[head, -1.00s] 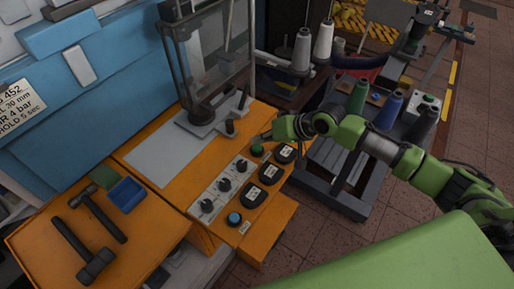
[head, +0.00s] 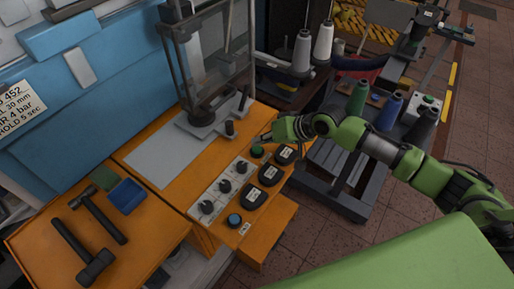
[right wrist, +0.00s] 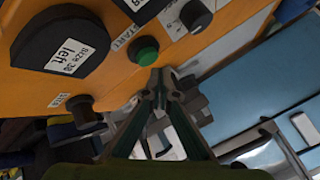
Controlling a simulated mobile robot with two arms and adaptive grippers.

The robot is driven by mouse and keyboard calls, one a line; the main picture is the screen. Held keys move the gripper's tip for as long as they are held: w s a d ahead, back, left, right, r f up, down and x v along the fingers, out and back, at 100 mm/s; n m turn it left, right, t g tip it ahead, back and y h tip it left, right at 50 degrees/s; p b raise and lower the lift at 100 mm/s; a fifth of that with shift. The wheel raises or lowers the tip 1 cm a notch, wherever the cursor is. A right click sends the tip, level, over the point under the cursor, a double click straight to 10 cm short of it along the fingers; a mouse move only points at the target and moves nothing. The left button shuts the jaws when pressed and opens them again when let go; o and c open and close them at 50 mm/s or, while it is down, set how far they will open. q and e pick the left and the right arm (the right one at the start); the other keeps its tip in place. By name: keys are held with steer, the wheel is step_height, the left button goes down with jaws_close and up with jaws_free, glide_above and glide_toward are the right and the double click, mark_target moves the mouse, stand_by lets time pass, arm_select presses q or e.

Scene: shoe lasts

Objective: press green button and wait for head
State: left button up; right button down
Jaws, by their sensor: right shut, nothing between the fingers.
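The green button (head: 257,151) sits at the far end of the control panel on the orange machine table. It also shows in the right wrist view (right wrist: 145,50), beside a START label. My right gripper (head: 266,137) is shut and empty, its tips close beside the button. In the right wrist view the fingertips (right wrist: 161,74) lie just below and right of the button; I cannot tell whether they touch. The press head (head: 201,107) stands inside the clear guard, low over the grey base plate. My left gripper is not in view.
The panel (head: 222,187) carries several black knobs and a blue button (head: 234,219). Black labelled pads (head: 254,194) lie beside it. A dark cart with thread spools (head: 358,97) stands beyond my right arm.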

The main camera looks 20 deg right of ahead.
mark_target(259, 149)
steer(key=shift+f, duration=0.1)
steer(key=shift+f, duration=0.3)
steer(key=shift+f, duration=0.6)
stand_by(0.9)
steer(key=shift+r, duration=0.15)
steer(key=shift+r+p, duration=0.8)
steer(key=shift+p, duration=0.2)
steer(key=shift+r, duration=0.15)
step_height(259, 149, up, 5)
steer(key=p, duration=0.5)
